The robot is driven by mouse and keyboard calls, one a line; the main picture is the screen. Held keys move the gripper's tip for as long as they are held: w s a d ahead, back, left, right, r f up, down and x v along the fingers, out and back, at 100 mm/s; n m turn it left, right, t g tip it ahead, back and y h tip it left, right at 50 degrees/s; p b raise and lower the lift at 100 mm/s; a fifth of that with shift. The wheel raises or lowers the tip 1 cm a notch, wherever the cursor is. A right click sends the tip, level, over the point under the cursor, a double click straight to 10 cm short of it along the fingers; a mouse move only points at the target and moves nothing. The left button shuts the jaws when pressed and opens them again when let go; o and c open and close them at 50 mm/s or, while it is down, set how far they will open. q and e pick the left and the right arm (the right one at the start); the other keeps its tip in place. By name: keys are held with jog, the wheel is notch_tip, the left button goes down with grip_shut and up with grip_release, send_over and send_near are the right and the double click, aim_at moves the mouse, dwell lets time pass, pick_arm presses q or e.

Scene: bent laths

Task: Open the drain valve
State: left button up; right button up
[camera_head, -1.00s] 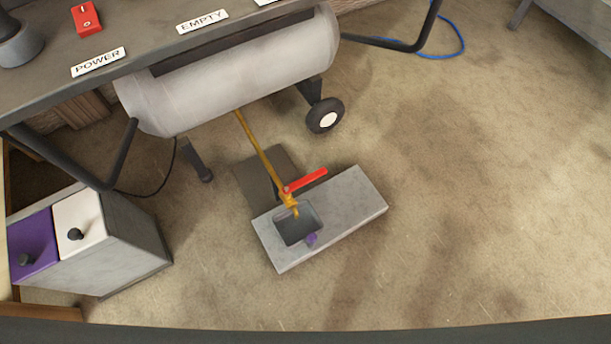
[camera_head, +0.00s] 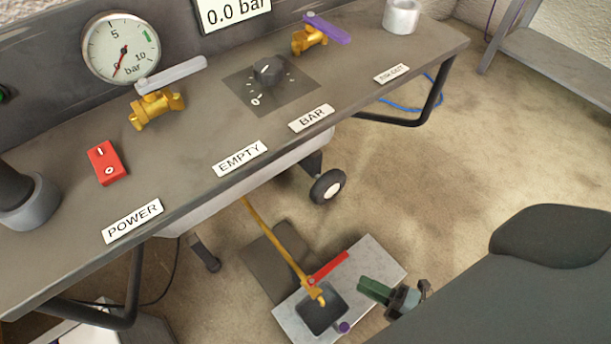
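The drain valve (camera_head: 315,291) is brass and sits at the low end of a yellow pipe under the bench. Its red lever (camera_head: 329,266) points up and to the right, crosswise to the pipe. The valve's outlet is over the dark basin of a grey block (camera_head: 378,262) on the floor. My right gripper (camera_head: 364,287) comes in from the right with green fingers, to the right of the lever and apart from it in the picture. I cannot tell whether its fingers are open. My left gripper is not in view.
The bench (camera_head: 205,160) fills the upper left, with a gauge (camera_head: 121,47), a red power switch (camera_head: 106,163), a grey-levered valve (camera_head: 157,108), a knob (camera_head: 268,70) and a purple-levered valve (camera_head: 311,37). A wheel (camera_head: 328,187) stands below its edge. The carpet to the right is open.

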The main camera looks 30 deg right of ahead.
aim_at(336, 261)
jog(key=shift+n+t+y, duration=0.3)
jog(key=shift+n, duration=0.5)
jog(key=x, duration=0.3)
jog(key=b+x, duration=0.1)
jog(key=x, duration=0.2)
jog(key=d+r+x, duration=0.1)
jog(key=x, duration=0.2)
jog(key=shift+w+a+b, duration=0.1)
jog(key=shift+w+b, duration=0.3)
jog(key=shift+w, duration=0.3)
grip_shut()
